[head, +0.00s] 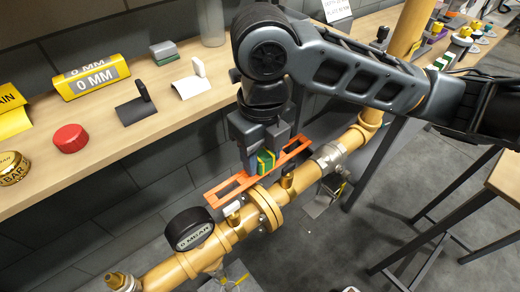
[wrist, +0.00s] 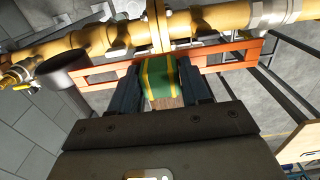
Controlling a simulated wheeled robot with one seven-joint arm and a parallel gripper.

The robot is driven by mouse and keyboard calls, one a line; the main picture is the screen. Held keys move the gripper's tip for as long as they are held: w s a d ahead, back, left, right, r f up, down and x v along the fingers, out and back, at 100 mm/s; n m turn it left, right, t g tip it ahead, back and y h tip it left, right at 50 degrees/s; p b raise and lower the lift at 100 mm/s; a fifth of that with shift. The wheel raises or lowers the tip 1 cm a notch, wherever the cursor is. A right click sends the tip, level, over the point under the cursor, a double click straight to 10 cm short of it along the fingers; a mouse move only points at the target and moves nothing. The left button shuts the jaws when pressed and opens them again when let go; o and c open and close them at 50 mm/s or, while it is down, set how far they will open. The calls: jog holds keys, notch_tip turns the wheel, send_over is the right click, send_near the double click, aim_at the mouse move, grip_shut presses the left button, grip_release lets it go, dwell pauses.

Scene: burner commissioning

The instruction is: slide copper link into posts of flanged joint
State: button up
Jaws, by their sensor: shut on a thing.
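The copper link (head: 232,186) is a flat orange bar with a long slot towards each end and a green-and-yellow block (head: 265,163) at its middle. My gripper (head: 262,158) points down and is shut on that block. The link also shows in the wrist view (wrist: 228,63), running roughly along the pipe. The flanged joint (head: 266,208) is a pair of brass discs on the yellow pipe. A pale post (head: 233,212) and a brass post (head: 287,180) stand on either side of it. The link appears on the shelf side of the posts, not around them; its height gap is unclear.
A black round gauge (head: 189,229) stands on the pipe, left of the joint. A wooden shelf (head: 100,168) behind carries a red knob (head: 69,138), a yellow "0 MM" sign (head: 91,77) and other items. A stool (head: 505,178) stands at right.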

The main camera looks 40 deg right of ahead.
jog(key=shift+w+f+b, duration=0.1)
jog(key=shift+w+b, duration=0.05)
jog(key=shift+b, duration=0.2)
jog(key=shift+f+b, duration=2.35)
jog(key=shift+f, duration=0.2)
jog(key=shift+f+b, duration=2.05)
jog(key=shift+f, duration=0.05)
jog(key=o, duration=1.2)
jog(key=shift+o, duration=0.2)
jog(key=shift+r, duration=0.1)
notch_tip(320, 180, up, 8)
jog(key=shift+f, duration=0.15)
